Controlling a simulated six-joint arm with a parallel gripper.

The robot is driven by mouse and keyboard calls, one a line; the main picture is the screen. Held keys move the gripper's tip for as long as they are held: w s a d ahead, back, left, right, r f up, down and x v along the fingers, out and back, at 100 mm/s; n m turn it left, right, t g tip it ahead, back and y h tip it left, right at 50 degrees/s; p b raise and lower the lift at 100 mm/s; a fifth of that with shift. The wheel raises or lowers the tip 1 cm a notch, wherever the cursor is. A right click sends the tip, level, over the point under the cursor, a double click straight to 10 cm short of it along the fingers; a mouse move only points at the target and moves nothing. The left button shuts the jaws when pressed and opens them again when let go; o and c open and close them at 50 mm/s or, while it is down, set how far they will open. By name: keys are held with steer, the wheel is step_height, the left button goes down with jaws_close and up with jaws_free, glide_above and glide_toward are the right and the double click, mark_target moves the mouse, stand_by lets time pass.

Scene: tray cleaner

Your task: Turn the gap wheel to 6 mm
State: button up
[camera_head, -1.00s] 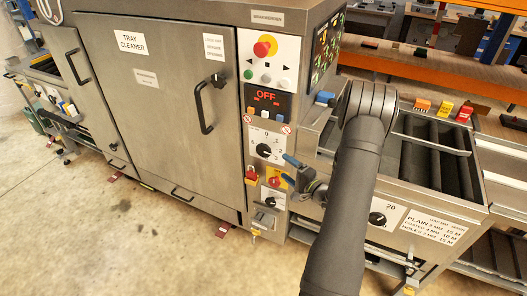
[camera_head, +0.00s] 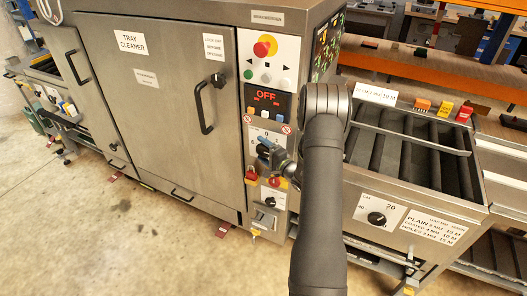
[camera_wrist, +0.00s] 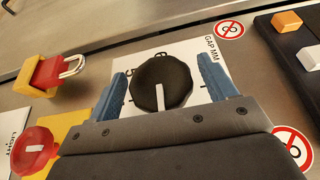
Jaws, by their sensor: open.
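The gap wheel (camera_wrist: 176,74) is a round black knob on a white plate marked "GAP MM" in the wrist view. Its white pointer line points down the picture, toward my gripper's body. The scale is only partly readable; most numbers are covered or out of sight. My gripper (camera_wrist: 167,90) is open, with one blue finger on each side of the wheel and a visible gap on both sides. In the head view my gripper (camera_head: 266,149) is in front of the wheel's plate (camera_head: 255,133) and mostly hides the wheel.
In the wrist view a red padlock (camera_wrist: 50,72) and a red knob on yellow (camera_wrist: 33,148) lie to the left. Orange and white buttons (camera_wrist: 287,21) are at upper right. In the head view the display (camera_head: 267,97) reads OFF. A second dial (camera_head: 376,218) is on the right-hand unit.

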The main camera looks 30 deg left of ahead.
steer(key=c, duration=0.9)
steer(key=shift+c, duration=0.2)
steer(key=shift+f+y, duration=0.1)
steer(key=shift+y, duration=0.2)
steer(key=shift+m+t+y, duration=0.8)
steer(key=shift+m+y, duration=0.1)
steer(key=shift+y, duration=0.3)
steer(key=m+t+y, duration=0.2)
steer(key=m+t, duration=0.2)
steer(key=t, duration=0.1)
steer(key=shift+y, duration=0.4)
steer(key=shift+m, duration=0.3)
steer(key=o, duration=0.9)
steer(key=shift+o, duration=0.2)
